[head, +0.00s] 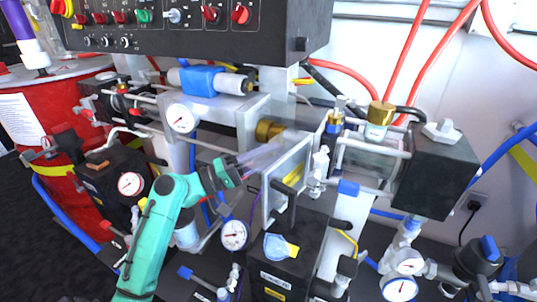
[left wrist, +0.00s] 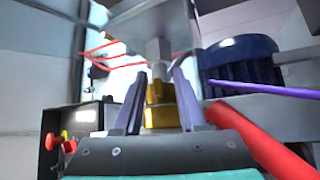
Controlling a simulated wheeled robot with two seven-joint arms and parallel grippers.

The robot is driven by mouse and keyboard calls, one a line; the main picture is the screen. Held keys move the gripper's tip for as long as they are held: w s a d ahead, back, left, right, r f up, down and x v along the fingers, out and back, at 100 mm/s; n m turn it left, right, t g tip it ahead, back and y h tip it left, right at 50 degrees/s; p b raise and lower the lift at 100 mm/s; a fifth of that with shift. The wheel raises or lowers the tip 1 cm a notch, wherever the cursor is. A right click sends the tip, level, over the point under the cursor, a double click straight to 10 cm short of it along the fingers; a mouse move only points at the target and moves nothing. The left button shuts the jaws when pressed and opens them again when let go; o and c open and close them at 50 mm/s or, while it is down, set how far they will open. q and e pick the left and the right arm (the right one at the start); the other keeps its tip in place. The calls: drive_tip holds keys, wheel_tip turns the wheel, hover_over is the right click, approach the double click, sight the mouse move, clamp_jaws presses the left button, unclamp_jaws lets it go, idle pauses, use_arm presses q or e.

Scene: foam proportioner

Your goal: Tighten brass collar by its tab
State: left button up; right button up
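A brass collar (head: 268,130) sits on a horizontal fitting between the grey bracket and the upright metal plate in the head view. My left gripper (head: 272,152) reaches in from the left, its fingers just below the collar in the picture. In the left wrist view, brass (left wrist: 160,104) shows between the two spread fingers of my left gripper (left wrist: 159,80), with a gap on its left side. I cannot tell whether the right finger touches it. The collar's tab cannot be made out. My right gripper is not in view.
The metal plate (head: 289,178) stands close to the fingertips. Gauges such as one (head: 181,118) and another (head: 234,235) surround my arm. A black control box (head: 190,30) hangs above, and a red drum (head: 50,130) stands at left.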

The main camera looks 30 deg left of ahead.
use_arm(q)
drive_tip(key=shift+a, duration=0.1)
drive_tip(key=shift+s+a+f, duration=0.1)
drive_tip(key=shift+s+a, duration=0.15)
drive_tip(key=b+v, duration=0.2)
drive_tip(key=v, duration=1.1)
drive_tip(key=shift+s+a, duration=0.2)
drive_tip(key=shift+s, duration=0.1)
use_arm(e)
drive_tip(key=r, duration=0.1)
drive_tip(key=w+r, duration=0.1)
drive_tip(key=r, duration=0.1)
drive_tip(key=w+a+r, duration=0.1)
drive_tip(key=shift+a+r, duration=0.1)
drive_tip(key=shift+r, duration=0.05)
